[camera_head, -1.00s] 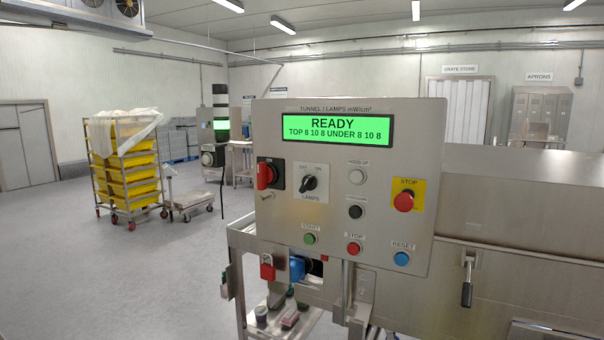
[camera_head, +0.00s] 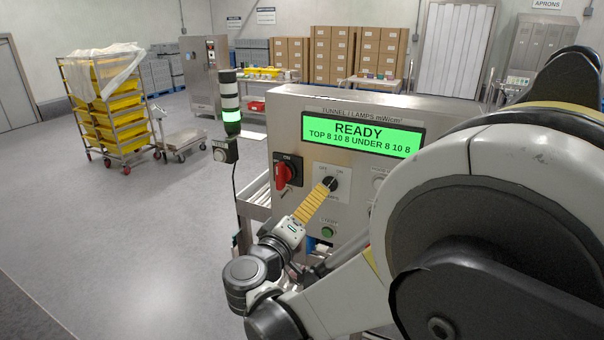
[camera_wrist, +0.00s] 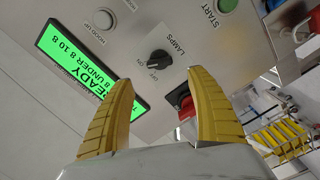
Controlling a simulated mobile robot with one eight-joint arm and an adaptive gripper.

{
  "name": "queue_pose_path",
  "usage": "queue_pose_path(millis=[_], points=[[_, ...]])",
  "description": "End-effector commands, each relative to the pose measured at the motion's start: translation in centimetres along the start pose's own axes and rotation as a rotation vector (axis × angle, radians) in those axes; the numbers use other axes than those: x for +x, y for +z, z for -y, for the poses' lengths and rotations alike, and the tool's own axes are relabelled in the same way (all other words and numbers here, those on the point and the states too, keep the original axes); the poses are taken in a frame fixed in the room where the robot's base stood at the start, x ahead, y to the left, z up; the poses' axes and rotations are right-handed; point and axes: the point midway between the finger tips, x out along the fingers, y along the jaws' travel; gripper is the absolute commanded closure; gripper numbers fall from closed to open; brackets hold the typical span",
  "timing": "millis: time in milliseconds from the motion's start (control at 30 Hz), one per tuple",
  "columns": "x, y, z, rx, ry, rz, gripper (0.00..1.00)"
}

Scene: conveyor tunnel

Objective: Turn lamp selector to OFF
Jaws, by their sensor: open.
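The lamp selector (camera_head: 331,184) is a black knob on a pale plate marked OFF and ON, left of centre on the steel control panel (camera_head: 290,108). In the wrist view the knob (camera_wrist: 158,60) stands ahead, between the lines of my fingers, with LAMPS printed beside it. Its bar seems turned toward the ON side; the small lettering is hard to read. My gripper (camera_wrist: 160,80) has two yellow ribbed fingers, spread apart and empty. In the head view my gripper (camera_head: 322,193) reaches the knob from the lower left; contact cannot be told there.
A red rotary switch (camera_head: 283,175) sits just left of the selector, close to my fingers. The green display (camera_head: 362,134) reads READY. A green START button (camera_head: 327,232) is below. My arm hides the panel's right side. Floor at left is open, with a yellow-crate rack (camera_head: 118,110).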

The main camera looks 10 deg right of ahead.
Motion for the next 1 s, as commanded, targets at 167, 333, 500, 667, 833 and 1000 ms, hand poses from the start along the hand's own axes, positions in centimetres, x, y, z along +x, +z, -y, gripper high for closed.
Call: queue_pose_path(millis=[167,333,500,667,833,1000], points=[[3.8,0.2,-0.1,0.0,0.001,0.005,0.33],[6.8,0.1,-0.1,0.0,0.0,0.004,0.33],[8.3,0.1,0.0,0.0,-0.001,0.002,0.33],[8.7,0.1,0.0,0.0,-0.002,0.001,0.33],[8.6,0.1,0.0,0.0,-0.002,0.001,0.35],[8.6,0.1,0.0,0.0,-0.002,0.001,0.86]])
